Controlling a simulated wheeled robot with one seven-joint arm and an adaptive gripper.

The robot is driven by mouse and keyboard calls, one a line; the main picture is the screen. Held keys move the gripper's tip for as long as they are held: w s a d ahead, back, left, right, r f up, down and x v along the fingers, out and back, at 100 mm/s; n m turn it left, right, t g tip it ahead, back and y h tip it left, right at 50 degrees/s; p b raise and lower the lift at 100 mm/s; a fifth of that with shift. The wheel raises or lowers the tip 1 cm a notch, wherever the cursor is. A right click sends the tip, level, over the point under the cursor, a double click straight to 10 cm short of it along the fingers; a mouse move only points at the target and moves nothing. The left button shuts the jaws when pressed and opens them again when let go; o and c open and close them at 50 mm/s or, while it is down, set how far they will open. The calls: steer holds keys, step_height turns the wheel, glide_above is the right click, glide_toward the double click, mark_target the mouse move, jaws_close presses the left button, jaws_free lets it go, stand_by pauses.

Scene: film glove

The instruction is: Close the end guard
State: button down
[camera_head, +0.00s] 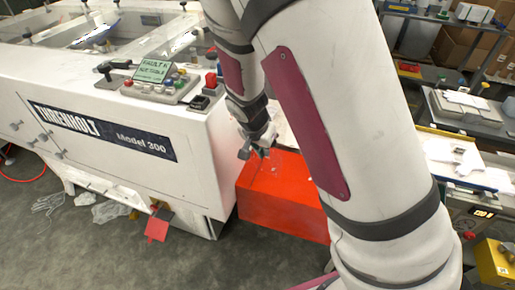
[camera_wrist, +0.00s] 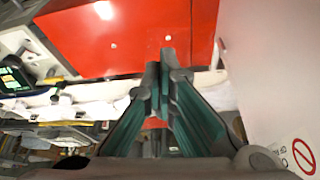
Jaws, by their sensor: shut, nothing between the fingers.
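The end guard seems to be the red box-like part (camera_head: 280,205) at the right end of the white machine. My arm hides its right side. My gripper (camera_head: 262,150) is at the rear top edge of this red part in the head view. In the wrist view a flat red panel (camera_wrist: 95,35) fills the upper left, just past the tips of my gripper (camera_wrist: 160,68). The fingers are together and hold nothing. I cannot tell whether the fingertips touch the panel, or how far the guard stands open.
The white machine (camera_head: 195,130) carries a control panel (camera_head: 160,85) with a small screen and buttons. In the wrist view a white wall (camera_wrist: 275,70) with a prohibition sign stands close on the right. A red pedal-like part (camera_head: 157,227) sits low on the machine.

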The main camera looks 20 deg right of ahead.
steer(key=shift+w+d, duration=0.3)
steer(key=shift+d, duration=0.1)
steer(key=shift+d, duration=0.1)
steer(key=shift+w+d+n, duration=0.15)
steer(key=shift+d+n, duration=0.15)
steer(key=shift+d, duration=0.1)
